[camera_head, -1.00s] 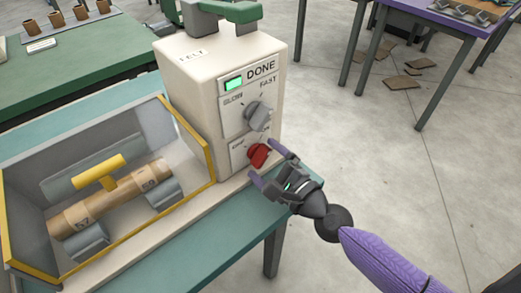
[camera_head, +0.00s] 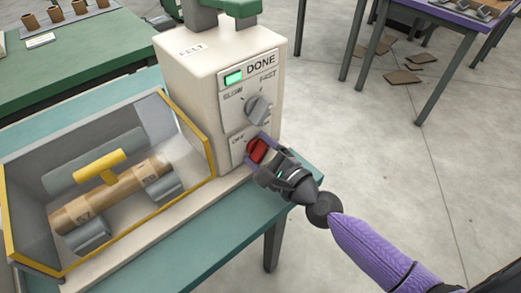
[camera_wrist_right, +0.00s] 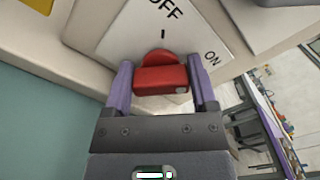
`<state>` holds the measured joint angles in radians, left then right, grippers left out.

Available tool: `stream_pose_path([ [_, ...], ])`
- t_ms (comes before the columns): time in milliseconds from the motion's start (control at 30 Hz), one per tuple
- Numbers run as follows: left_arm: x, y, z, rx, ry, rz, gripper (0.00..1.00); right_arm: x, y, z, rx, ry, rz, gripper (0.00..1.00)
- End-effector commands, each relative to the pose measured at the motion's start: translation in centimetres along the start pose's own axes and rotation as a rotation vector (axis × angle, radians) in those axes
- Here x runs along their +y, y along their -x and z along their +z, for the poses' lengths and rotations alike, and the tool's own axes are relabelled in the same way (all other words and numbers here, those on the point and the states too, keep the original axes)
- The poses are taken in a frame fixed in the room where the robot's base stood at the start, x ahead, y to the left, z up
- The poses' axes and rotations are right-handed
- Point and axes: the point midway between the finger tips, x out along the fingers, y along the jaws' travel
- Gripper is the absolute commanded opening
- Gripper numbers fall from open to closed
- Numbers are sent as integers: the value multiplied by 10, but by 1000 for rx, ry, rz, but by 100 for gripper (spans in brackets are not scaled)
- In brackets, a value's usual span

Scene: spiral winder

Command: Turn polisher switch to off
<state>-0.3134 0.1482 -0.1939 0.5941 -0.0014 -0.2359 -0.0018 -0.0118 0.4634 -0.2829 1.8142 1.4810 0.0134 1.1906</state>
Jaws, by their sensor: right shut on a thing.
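The polisher (camera_head: 188,75) is a cream box with a lit green lamp beside the word DONE. Its red switch (camera_head: 258,150) sits low on the front panel, below a grey speed knob (camera_head: 258,109). My right gripper (camera_head: 262,153) is at the red switch, with a purple finger on each side of it. In the right wrist view the red switch (camera_wrist_right: 160,78) lies between the two fingers, and the gripper (camera_wrist_right: 161,88) is shut on it. The OFF and ON marks show on the plate there. My left gripper is not in view.
An open-topped tray with a yellow rim (camera_head: 190,130) holds a wooden cylinder (camera_head: 110,195) under a yellow handle, left of the panel. The teal table (camera_head: 215,228) ends just right of the polisher. A purple table (camera_head: 450,22) stands far right.

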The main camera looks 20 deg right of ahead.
Motion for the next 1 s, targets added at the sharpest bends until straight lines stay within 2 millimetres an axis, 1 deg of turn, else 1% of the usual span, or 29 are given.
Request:
stream_pose_path([
  [167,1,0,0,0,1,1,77,1,0,0,0,45,2,15],
  [367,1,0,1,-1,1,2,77,2,0,0,0,173,3,15],
  [633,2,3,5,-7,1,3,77,3,0,0,0,423,2,15],
  [1000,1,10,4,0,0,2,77,4,0,-1,-1,777,3,15],
])
